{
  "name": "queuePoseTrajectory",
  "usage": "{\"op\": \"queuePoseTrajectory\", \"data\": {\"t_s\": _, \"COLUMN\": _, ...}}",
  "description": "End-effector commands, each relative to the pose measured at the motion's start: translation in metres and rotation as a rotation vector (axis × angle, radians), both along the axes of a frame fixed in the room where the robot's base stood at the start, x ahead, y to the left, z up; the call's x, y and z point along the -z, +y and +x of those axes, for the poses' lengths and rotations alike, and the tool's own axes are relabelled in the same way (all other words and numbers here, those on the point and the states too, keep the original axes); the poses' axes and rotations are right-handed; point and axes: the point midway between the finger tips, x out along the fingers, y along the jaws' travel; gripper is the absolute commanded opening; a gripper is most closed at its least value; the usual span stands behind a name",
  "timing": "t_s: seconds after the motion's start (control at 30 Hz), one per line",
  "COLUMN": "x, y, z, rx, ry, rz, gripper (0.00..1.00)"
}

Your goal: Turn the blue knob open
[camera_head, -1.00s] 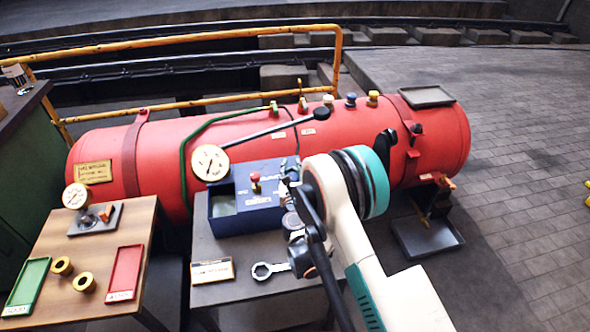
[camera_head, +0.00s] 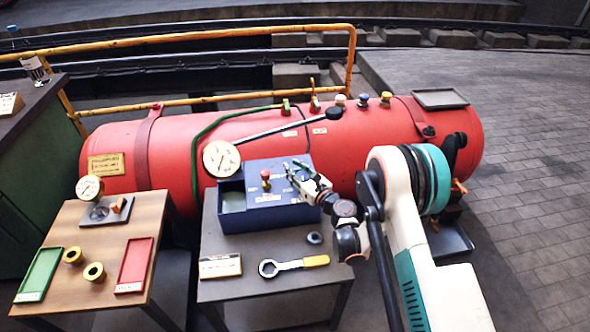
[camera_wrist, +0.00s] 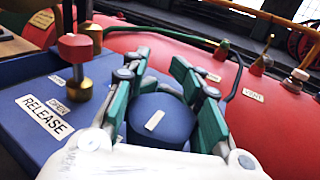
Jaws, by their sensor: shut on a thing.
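In the wrist view the blue knob (camera_wrist: 160,120) has a pale mark on its top and sits on the blue box. My gripper (camera_wrist: 170,88) has its green-padded fingers around the knob, one on each side, shut on it. In the head view my gripper (camera_head: 294,170) is over the right part of the blue box (camera_head: 262,218), and the knob is hidden there. The box bears labels in the wrist view, with "RELEASE" and "OPEN" readable.
A red-topped brass valve (camera_wrist: 76,48) stands on the box, left of my gripper. The red boiler (camera_head: 180,140) lies close behind. A wrench with a yellow handle (camera_head: 315,261) lies on the grey table. A wooden table (camera_head: 100,225) with trays stands at left.

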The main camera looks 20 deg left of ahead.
Motion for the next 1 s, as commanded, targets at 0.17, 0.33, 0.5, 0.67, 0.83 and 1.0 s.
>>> {"op": "queuePoseTrajectory", "data": {"t_s": 0.17, "x": 0.0031, "y": -0.0011, "z": -0.0028, "rx": -0.014, "ry": -0.002, "rz": -0.004, "gripper": 0.03}}
{"op": "queuePoseTrajectory", "data": {"t_s": 0.33, "x": 0.0031, "y": -0.0015, "z": -0.0025, "rx": -0.014, "ry": -0.002, "rz": -0.005, "gripper": 0.03}}
{"op": "queuePoseTrajectory", "data": {"t_s": 0.5, "x": 0.0031, "y": -0.0020, "z": -0.0021, "rx": -0.013, "ry": -0.002, "rz": -0.005, "gripper": 0.36}}
{"op": "queuePoseTrajectory", "data": {"t_s": 0.67, "x": 0.0023, "y": -0.0016, "z": -0.0013, "rx": -0.012, "ry": -0.002, "rz": -0.003, "gripper": 0.45}}
{"op": "queuePoseTrajectory", "data": {"t_s": 0.83, "x": 0.0014, "y": -0.0011, "z": -0.0009, "rx": -0.011, "ry": -0.002, "rz": -0.002, "gripper": 0.45}}
{"op": "queuePoseTrajectory", "data": {"t_s": 1.0, "x": -0.0059, "y": -0.0009, "z": -0.0005, "rx": -0.011, "ry": -0.001, "rz": -0.002, "gripper": 0.45}}
